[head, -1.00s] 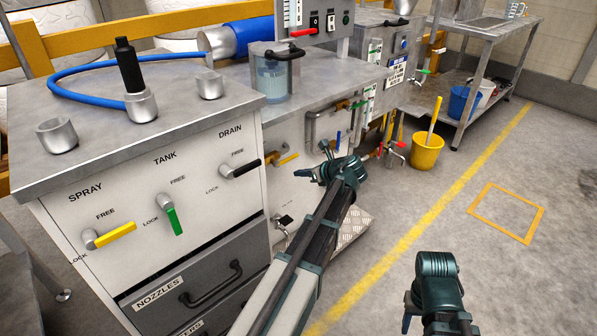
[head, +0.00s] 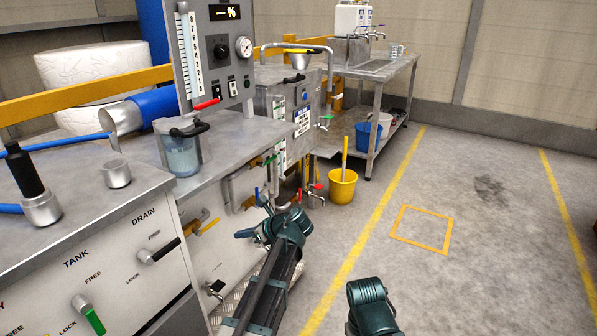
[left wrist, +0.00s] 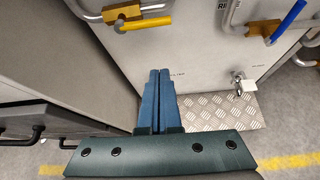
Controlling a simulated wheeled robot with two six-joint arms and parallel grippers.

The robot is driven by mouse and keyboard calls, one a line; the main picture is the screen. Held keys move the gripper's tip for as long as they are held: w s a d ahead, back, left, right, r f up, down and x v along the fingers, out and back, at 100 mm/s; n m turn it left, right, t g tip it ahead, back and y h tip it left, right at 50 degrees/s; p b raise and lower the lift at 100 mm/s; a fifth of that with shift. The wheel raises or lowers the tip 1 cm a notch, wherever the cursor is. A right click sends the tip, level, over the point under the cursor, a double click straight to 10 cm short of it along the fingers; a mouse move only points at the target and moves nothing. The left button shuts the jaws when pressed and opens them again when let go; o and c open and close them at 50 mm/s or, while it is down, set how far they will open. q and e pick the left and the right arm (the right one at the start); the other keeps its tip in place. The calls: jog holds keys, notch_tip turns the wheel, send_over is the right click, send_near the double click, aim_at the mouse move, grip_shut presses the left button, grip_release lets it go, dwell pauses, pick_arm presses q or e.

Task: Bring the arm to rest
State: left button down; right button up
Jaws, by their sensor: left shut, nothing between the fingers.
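My left arm reaches up from the bottom of the head view. Its gripper (head: 246,233) points left in front of the white panel of the machine. In the left wrist view the two blue fingers of my left gripper (left wrist: 160,74) lie side by side, shut with nothing between them. They appear apart from the panel (left wrist: 195,75) and the handles. A dark green part of mine shows at the bottom of the head view, but no right gripper shows.
A cabinet with a green lever (head: 88,314) and a black drain lever (head: 160,250) stands at the left. Pipes and a yellow handle (left wrist: 145,23) are near the left gripper. A yellow bucket (head: 342,187) stands on the floor.

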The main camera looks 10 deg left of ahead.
pick_arm(q)
jog(key=s+d+f+n+g+h+p, duration=0.1)
jog(key=s+d+f+n+h, duration=0.2)
jog(key=s+d+n, duration=0.45)
jog(key=s+d+f+n+g+h, duration=0.1)
jog(key=s+d+f+n+h, duration=0.3)
jog(key=s+d, duration=0.55)
jog(key=s+d+f+n+g+h+p, duration=0.1)
jog(key=s+d+f+n+h, duration=0.15)
jog(key=s+d+n, duration=0.55)
notch_tip(320, 180, up, 39)
jog(key=m+p, duration=0.1)
jog(key=p, duration=3.7)
jog(key=shift+w+d+h, duration=0.25)
jog(key=shift+d+h, duration=0.1)
jog(key=shift+d, duration=0.1)
